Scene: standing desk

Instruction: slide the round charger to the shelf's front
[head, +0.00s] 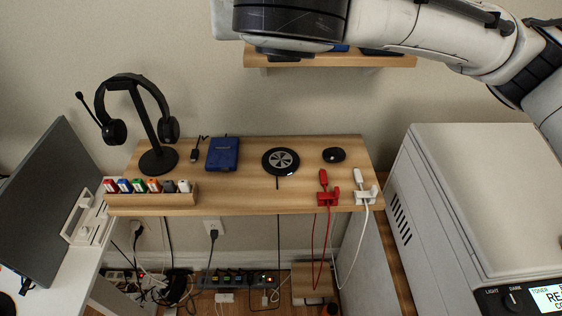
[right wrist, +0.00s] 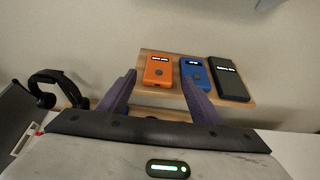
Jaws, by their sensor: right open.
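The round charger (head: 280,161) is a black disc with a grey spoked centre. It lies flat on the wooden shelf (head: 240,205), around the middle of its depth, with a cable running from it toward the front edge. My right arm crosses the top right of the head view, and its fingers are hidden there. In the right wrist view my right gripper (right wrist: 160,95) is open and empty, its fingers pointing at the small upper shelf (right wrist: 155,58). The charger cannot be made out in that view. My left gripper is not in view.
A blue drive (head: 222,154) lies left of the charger and a black puck (head: 334,155) right of it. Red (head: 323,180) and white (head: 359,180) cable clips sit at the front right. A headset stand (head: 157,155) and a box of colored items (head: 150,200) are at left.

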